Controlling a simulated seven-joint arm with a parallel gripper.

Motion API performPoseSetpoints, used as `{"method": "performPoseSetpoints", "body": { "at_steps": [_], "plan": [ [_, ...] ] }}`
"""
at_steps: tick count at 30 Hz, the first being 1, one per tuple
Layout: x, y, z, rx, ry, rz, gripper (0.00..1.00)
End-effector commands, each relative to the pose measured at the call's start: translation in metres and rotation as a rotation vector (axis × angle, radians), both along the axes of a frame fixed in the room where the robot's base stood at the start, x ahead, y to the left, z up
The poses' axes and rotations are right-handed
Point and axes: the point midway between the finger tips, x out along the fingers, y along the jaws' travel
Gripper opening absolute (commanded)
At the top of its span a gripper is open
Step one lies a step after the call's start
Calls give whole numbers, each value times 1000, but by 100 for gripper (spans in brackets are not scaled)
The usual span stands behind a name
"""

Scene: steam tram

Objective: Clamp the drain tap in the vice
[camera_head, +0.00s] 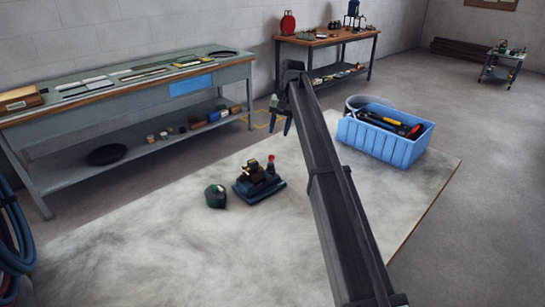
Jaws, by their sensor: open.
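A small dark blue device (260,187), which looks like the vice, stands on the pale grey work surface in the middle of the head view. A tan, brass-like piece (250,169) shows at its top, and a red knob (271,158) rises at its right. I cannot tell whether the tan piece is the drain tap or whether it is clamped. My gripper (281,118) is at the end of my dark arm, above the far edge of the surface, behind the vice and slightly right. It is open, with its fingers pointing down, and appears empty.
A dark green rounded object (215,196) sits just left of the vice. A long workbench (122,84) lines the wall. The front left surface is clear.

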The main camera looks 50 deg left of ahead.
Motion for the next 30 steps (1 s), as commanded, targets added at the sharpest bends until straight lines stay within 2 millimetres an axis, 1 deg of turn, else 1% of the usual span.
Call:
{"method": "performPoseSetpoints", "body": {
  "at_steps": [12,18,24,30],
  "plan": [
    [-11,9,-71,0,0,2,43],
    [-14,13,-100,0,0,2,43],
    [-16,16,-118,1,-1,2,43],
    [-17,17,-123,2,0,2,43]
  ]
}}
